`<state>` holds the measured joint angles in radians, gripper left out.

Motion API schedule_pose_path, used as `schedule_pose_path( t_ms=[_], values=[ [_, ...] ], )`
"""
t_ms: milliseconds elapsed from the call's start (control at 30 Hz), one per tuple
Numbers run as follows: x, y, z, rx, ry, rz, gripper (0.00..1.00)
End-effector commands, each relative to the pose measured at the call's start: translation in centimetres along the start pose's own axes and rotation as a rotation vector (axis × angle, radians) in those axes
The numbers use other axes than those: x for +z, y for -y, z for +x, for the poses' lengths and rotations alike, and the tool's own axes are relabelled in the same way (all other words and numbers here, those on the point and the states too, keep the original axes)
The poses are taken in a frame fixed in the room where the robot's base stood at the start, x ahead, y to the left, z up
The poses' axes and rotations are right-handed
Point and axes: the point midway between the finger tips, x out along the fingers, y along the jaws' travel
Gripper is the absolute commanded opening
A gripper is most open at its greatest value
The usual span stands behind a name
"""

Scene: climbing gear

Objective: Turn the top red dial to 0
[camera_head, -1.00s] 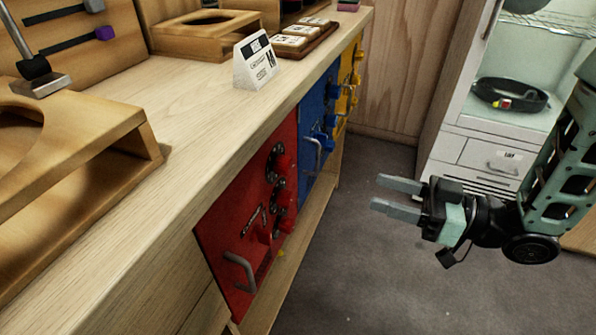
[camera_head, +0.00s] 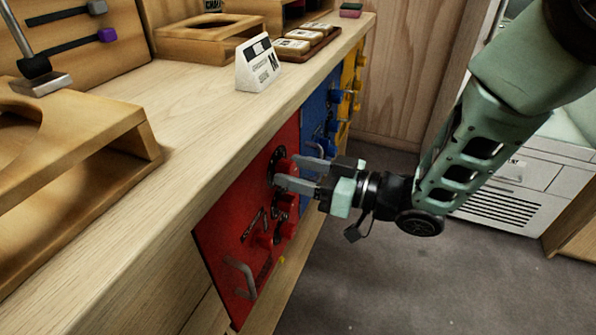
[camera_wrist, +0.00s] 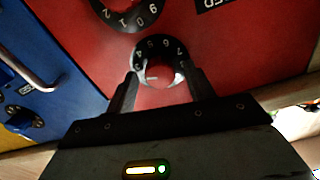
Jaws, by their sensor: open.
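The top red dial (camera_head: 285,165) is on the upper part of the red panel (camera_head: 222,222), with a dark numbered ring around its red knob. My gripper (camera_head: 287,172) is open, with its two fingers reaching to the panel on either side of this knob. In the wrist view, the dial (camera_wrist: 158,71) lies between the tips of my gripper (camera_wrist: 161,76). Digits such as 5 and 6 show on its ring; the pointer is hard to read. I cannot tell whether the fingers touch the knob. Another red dial (camera_wrist: 130,12) is close by in the wrist view.
A grey handle (camera_head: 240,276) sticks out low on the red panel. The blue panel (camera_head: 313,117) with its knobs and handle is beside it, and the yellow panel (camera_head: 348,75) is beyond. The wooden countertop (camera_head: 190,110) overhangs above. The floor to the right is open.

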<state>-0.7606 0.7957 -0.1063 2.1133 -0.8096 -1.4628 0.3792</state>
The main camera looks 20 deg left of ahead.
Motion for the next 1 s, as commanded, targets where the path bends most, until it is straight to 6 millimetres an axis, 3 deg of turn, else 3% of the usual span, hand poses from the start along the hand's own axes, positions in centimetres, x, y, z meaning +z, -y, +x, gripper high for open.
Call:
schedule_pose_path(
  t_ms=[300,467,1000],
  values=[
    [0.0,-0.01,0.2,0.0,0.0,0.0,0.51],
    [0.0,-0.01,0.18,0.0,0.0,0.0,0.08],
    [0.23,-0.07,0.12,0.001,0.0,-0.132,0.09]
  ],
)
